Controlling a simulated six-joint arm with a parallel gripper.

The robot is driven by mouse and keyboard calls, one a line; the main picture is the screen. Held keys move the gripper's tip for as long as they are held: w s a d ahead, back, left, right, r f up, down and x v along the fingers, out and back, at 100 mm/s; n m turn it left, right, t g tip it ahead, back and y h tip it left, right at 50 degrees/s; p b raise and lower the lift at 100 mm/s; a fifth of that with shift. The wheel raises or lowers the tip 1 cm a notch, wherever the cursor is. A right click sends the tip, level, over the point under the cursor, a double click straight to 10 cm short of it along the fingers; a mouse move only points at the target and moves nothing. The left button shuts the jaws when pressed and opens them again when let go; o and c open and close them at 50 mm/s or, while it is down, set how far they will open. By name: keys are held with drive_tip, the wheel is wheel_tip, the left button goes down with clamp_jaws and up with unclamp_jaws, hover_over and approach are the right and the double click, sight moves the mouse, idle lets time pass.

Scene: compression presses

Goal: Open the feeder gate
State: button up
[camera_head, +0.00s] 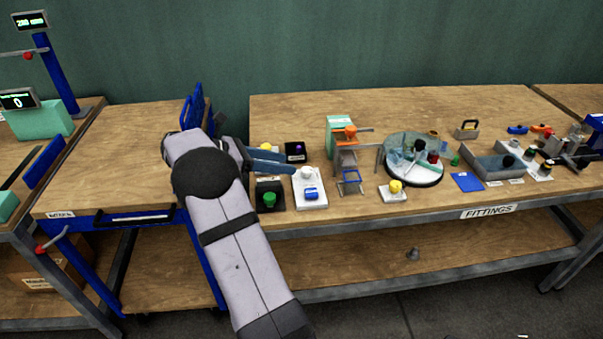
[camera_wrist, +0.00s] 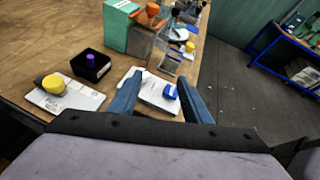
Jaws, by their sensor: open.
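The feeder looks to be the teal box (camera_head: 339,124) with an orange part (camera_head: 351,132) at its front and a grey chute below. In the wrist view the teal box (camera_wrist: 120,26) and orange part (camera_wrist: 148,14) stand ahead, beyond the fingertips. I cannot tell which piece is the gate or how it stands. My gripper (camera_head: 294,165) is open, left of the feeder and apart from it. In the wrist view its two blue fingers (camera_wrist: 160,80) are spread with nothing gripped, over a white plate (camera_wrist: 152,96) with a blue piece (camera_wrist: 170,91).
A black box with a purple knob (camera_head: 298,147), a green knob (camera_head: 269,199) and yellow knobs (camera_head: 395,185) are nearby. A blue-framed stand (camera_head: 350,180) is below the feeder. A round clear-covered turntable (camera_head: 412,160) and grey trays (camera_head: 490,165) are to the right.

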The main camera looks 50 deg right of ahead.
sight(306, 169)
drive_tip(key=f, duration=0.2)
drive_tip(key=f+n+h, duration=0.1)
drive_tip(key=shift+s+d+f+t, duration=0.25)
drive_tip(key=shift+s+d+t, duration=0.1)
drive_tip(key=shift+t, duration=0.05)
drive_tip(key=shift+w+d+f+t, duration=0.1)
drive_tip(key=shift+w+d+t, duration=0.1)
drive_tip(key=shift+w, duration=0.2)
drive_tip(key=shift+w+d+t, duration=0.15)
drive_tip(key=shift+w+t, duration=0.05)
drive_tip(key=shift+w, duration=0.2)
drive_tip(key=shift+w+f+m+h, duration=0.15)
drive_tip(key=shift+w+m+h, duration=0.05)
drive_tip(key=shift+m+h, duration=0.1)
drive_tip(key=shift+d, duration=0.1)
drive_tip(key=shift+x, duration=3.6)
drive_tip(key=shift+f, duration=0.1)
drive_tip(key=shift+p, duration=0.35)
drive_tip(key=c, duration=1)
